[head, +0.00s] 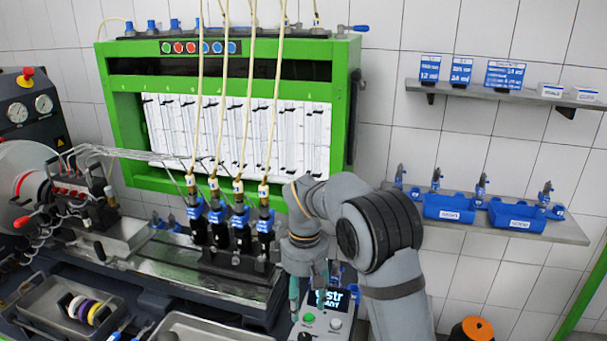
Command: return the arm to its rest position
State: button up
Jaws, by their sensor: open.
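My arm comes in from the lower right and bends over in front of the green test bench (345,120). My gripper (308,298) points down, with its teal fingers apart and nothing visible between them. It is in front of or just above a small control box (322,322) with a lit display and a green button. The fingers overlap the box in the picture, and I cannot tell whether they touch it. The box's upper left part is partly hidden by the gripper.
Several black and blue injectors (240,228) with pale hoses stand upright left of my gripper. Metal trays (75,310) lie at the lower left. A wall shelf (500,212) with blue bins (450,207) is at right. An orange-topped spool (472,328) stands at the lower right.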

aim_at(304, 337)
jog(key=f, duration=1.2)
jog(key=shift+s+d+f, duration=0.1)
jog(key=shift+s, duration=0.15)
jog(key=shift+w+m, duration=0.15)
jog(key=shift+m, duration=0.95)
jog(key=m, duration=0.3)
jog(key=shift+m+p, duration=0.35)
jog(key=shift+m, duration=0.05)
jog(key=m+p, duration=0.2)
jog(key=m, duration=0.4)
jog(key=shift+r, duration=0.2)
jog(key=m+p, duration=0.1)
jog(key=m, duration=0.2)
jog(key=shift+m+p, duration=0.4)
jog(key=m+p, duration=0.2)
jog(key=m, duration=0.1)
jog(key=shift+r+m, duration=0.1)
jog(key=shift+m, duration=0.2)
jog(key=m+p, duration=0.2)
jog(key=shift+m, duration=0.3)
jog(key=shift+f+m+p, duration=0.25)
jog(key=shift+m+p, duration=0.25)
jog(key=shift+m, duration=0.1)
